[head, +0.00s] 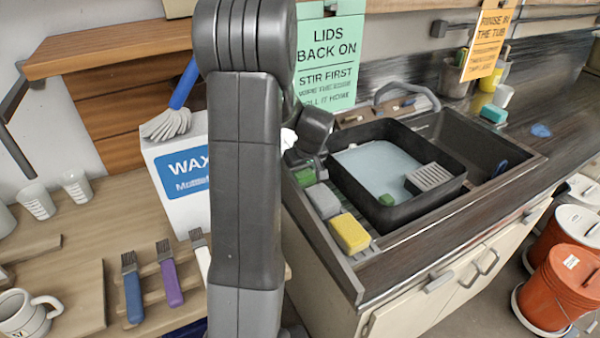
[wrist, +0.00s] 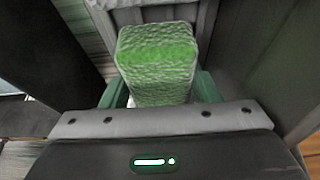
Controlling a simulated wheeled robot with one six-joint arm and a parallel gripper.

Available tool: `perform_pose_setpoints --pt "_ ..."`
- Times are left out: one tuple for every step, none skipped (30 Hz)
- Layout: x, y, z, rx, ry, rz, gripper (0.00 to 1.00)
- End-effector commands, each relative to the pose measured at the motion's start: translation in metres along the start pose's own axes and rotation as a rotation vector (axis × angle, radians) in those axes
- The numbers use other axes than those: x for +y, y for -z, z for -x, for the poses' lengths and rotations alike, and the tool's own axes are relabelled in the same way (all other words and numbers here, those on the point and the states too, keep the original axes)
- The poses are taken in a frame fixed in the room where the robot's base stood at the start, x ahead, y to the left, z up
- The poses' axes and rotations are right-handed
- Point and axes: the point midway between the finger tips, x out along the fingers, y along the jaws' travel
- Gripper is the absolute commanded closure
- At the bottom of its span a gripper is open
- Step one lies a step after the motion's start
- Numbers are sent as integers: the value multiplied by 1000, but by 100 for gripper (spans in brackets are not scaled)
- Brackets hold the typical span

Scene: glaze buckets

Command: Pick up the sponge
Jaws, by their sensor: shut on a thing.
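A green sponge (wrist: 157,62) with a rough surface is held between the jaws of my gripper (wrist: 160,90) in the wrist view. The jaws are shut on its sides, and its far end sticks out beyond them. In the head view my arm hides part of the area left of the sink, and the jaws cannot be made out. A green block (head: 305,177) shows just below my wrist, beside the tub; I cannot tell if it is the held sponge. A grey sponge (head: 323,200) and a yellow sponge (head: 350,233) lie in a row on the sink's left ledge.
A black tub (head: 447,198) of cloudy water sits in the sink, with a small green piece (head: 387,200) and a grey ribbed block (head: 430,178) in it. A WAX container (head: 180,185) and brushes stand left. Orange buckets (head: 560,285) stand on the floor right.

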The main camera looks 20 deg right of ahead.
Motion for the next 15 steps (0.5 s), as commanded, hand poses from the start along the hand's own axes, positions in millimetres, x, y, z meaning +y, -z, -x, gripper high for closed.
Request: perform_pose_setpoints --pt "0 0 1 0 0 0 66" --pt "0 0 1 0 0 0 66" --pt "0 1 2 0 0 0 66" --pt "0 1 3 0 0 0 66" --pt "0 2 4 0 0 0 66" --pt "0 2 5 0 0 0 66" --pt "0 2 6 0 0 0 66" --pt "0 3 8 0 1 0 66" --pt "2 3 7 3 -2 0 66" --pt "4 4 8 3 -2 0 66" --pt "6 5 12 4 -3 1 66" --pt "4 9 20 4 -2 2 66" --pt "4 11 25 5 -2 1 66" --pt "4 13 30 4 -2 1 66" --pt "5 16 36 5 -3 2 66"
